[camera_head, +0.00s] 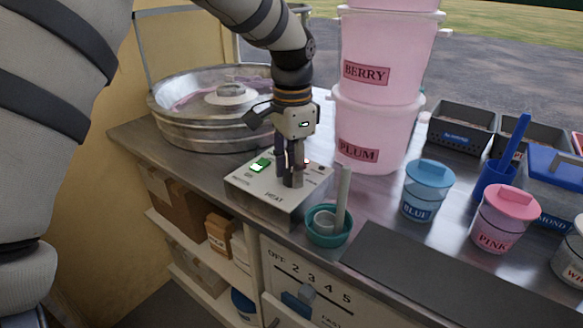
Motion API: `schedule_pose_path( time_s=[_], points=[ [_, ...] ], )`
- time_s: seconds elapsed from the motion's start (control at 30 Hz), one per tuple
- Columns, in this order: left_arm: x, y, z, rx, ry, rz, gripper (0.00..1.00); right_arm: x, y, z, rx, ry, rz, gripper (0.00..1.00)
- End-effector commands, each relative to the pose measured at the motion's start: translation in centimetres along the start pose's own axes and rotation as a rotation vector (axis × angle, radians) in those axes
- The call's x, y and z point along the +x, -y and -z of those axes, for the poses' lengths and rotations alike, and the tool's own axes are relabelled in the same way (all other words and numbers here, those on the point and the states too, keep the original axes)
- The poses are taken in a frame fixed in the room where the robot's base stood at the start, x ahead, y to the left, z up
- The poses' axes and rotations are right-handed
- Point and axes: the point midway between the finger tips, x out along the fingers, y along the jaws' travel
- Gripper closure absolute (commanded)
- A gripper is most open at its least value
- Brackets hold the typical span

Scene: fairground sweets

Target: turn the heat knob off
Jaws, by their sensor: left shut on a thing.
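A metal control box (262,201) with the printed word HEAT stands on the counter, left of centre. My left gripper (291,181) points down onto its top, just behind the HEAT label, with its fingers shut on the heat knob. The fingers hide the knob almost wholly, so its pointer and setting cannot be read. A green-lit switch (259,166) is on the box left of the fingers. A small red light shows just right of them. My right gripper is not in view.
A round metal floss pan (190,133) stands behind the box. Stacked pink tubs (378,128) stand to its right. A teal bowl (329,237) with a pale stick is close in front. A blue lever (298,302) with a numbered scale is on the front panel below.

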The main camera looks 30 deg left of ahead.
Motion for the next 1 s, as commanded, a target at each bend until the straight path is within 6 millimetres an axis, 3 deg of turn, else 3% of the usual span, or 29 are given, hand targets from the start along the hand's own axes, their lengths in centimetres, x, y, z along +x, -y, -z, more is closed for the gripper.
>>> schedule_pose_path(
  time_s=[0.5, 1.0],
  points=[
    [0.01, 0.06, -0.01, -0.387, 0.000, 0.002, 0.98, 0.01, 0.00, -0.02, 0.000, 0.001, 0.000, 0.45],
    [0.02, 0.07, -0.02, -0.504, 0.000, 0.001, 0.98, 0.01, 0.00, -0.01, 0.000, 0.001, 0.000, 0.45]
  ],
)
